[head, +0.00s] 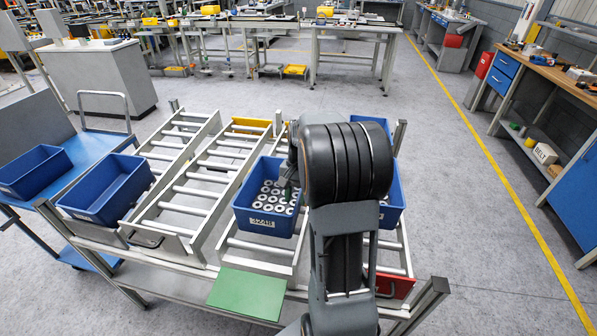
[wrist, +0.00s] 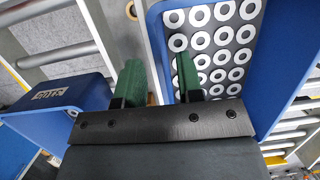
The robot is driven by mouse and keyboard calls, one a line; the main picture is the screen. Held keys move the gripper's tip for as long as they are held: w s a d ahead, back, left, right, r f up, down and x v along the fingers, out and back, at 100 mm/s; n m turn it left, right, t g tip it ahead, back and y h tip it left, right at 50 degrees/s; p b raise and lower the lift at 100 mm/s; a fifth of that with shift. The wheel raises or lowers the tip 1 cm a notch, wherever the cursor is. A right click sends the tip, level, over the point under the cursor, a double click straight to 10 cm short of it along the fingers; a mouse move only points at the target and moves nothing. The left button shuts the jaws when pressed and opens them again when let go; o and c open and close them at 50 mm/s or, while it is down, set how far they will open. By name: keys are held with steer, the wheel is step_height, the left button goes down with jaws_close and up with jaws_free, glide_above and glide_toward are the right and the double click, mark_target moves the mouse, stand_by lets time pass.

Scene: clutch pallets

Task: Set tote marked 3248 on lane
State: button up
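A blue tote (head: 250,221) filled with grey-white rings sits on a roller lane left of my arm; I cannot read its front label surely. My gripper (head: 289,190) is at its right wall. In the wrist view the two green fingers of the gripper (wrist: 161,78) stand apart, with the wall of the ring-filled tote (wrist: 156,38) between them; a firm grip does not show. A second blue tote (head: 393,197) is partly hidden behind my arm. A third blue tote (head: 108,190) stands at the rack's left, and a fourth (head: 35,172) on the cart.
Empty roller lanes (head: 205,180) run between the left tote and the ring-filled one. A green plate (head: 247,294) is at the front of the ring-filled tote's lane, and a red plate (head: 394,285) at the right one. A blue cart (head: 88,150) stands at the left.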

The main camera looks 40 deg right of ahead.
steer(key=v, duration=1)
steer(key=shift+r, duration=0.15)
steer(key=shift+d, duration=0.1)
steer(key=s+a+f+n+t+h, duration=0.1)
steer(key=s+a+n+t, duration=0.2)
steer(key=a, duration=0.6)
steer(key=s+a+f+n+t+h, duration=0.1)
steer(key=s+a+f+n+t, duration=0.1)
steer(key=s+a+n, duration=0.4)
steer(key=s+a, duration=0.2)
steer(key=a, duration=0.1)
steer(key=shift+s+a+f+n+t+h, duration=0.25)
steer(key=shift+s+f+n+t+h, duration=0.05)
steer(key=shift+f+t+h, duration=0.1)
stand_by(3.0)
